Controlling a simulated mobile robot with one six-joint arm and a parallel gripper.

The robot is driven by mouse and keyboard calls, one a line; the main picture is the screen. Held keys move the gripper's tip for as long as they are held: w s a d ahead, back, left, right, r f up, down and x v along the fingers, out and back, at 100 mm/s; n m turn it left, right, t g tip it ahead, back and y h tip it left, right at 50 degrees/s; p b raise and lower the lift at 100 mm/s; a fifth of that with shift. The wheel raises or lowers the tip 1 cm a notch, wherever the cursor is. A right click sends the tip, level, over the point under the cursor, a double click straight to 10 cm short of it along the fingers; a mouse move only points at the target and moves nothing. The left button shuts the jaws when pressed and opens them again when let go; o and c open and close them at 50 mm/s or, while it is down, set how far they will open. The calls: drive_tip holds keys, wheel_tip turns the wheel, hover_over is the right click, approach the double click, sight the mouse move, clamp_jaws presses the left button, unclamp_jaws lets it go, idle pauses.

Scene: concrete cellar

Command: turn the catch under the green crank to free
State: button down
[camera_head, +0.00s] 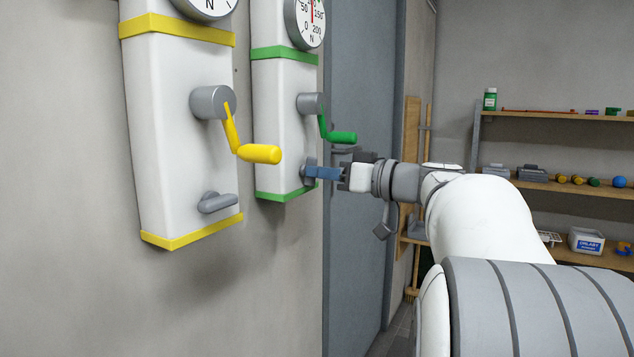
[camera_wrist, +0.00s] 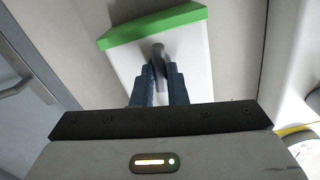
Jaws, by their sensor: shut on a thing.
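The green crank (camera_head: 334,133) sticks out from the white, green-banded wall box (camera_head: 282,120), its handle pointing right. The grey catch (camera_head: 307,172) sits below it, near the box's lower green band. My gripper (camera_head: 318,172) is at the catch with its blue fingers shut on it. In the wrist view the grey catch (camera_wrist: 158,58) stands between the two blue fingers (camera_wrist: 160,80), near the green band (camera_wrist: 150,27). The fingers hide part of the catch in both views, and its exact turn is hard to tell.
To the left is a similar wall box (camera_head: 175,130) with a yellow crank (camera_head: 250,150) and its own grey catch (camera_head: 217,203). A grey door (camera_head: 357,240) stands behind my gripper. Shelves (camera_head: 560,185) with small items are at the right.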

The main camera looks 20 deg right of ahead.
drive_tip(key=shift+f+n+b, duration=0.25)
drive_tip(key=shift+n+b, duration=0.85)
drive_tip(key=shift+b, duration=1.15)
drive_tip(key=c, duration=1.3)
unclamp_jaws()
drive_tip(key=shift+r, duration=0.25)
drive_tip(key=shift+b+v, duration=1.2)
drive_tip(key=shift+v, duration=2.35)
